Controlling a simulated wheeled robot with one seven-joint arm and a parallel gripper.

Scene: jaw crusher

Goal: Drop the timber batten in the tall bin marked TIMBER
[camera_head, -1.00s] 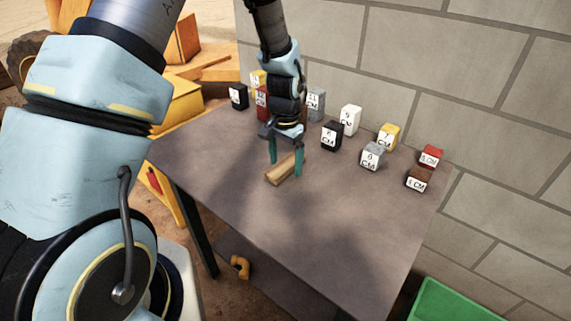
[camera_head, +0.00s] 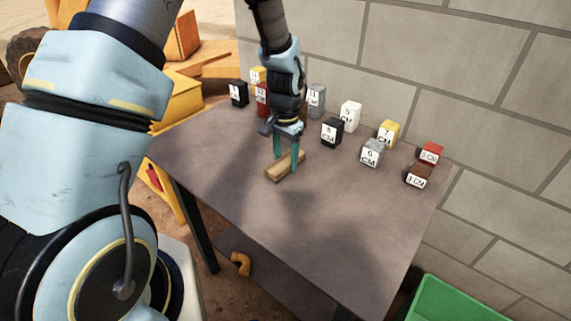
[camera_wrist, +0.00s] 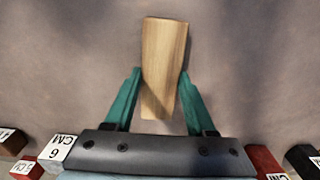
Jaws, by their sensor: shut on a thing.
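The timber batten (camera_head: 282,169) is a short light-brown wooden block on the grey table (camera_head: 330,220). My gripper (camera_head: 285,160) points down over it, with its teal fingers on either side of it. In the wrist view the batten (camera_wrist: 163,60) runs lengthwise between the two fingers (camera_wrist: 158,97), which are shut on it near its close end. The batten appears to be at the table surface; I cannot tell whether it is lifted at all. No bin marked TIMBER can be made out in these views.
Several labelled cubes, such as a black one (camera_head: 332,132), a grey one (camera_head: 372,152) and a brown one (camera_head: 419,175), stand along the table's wall side. A green container (camera_head: 460,302) is at the lower right. A block wall (camera_head: 480,80) is behind. The table's front is clear.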

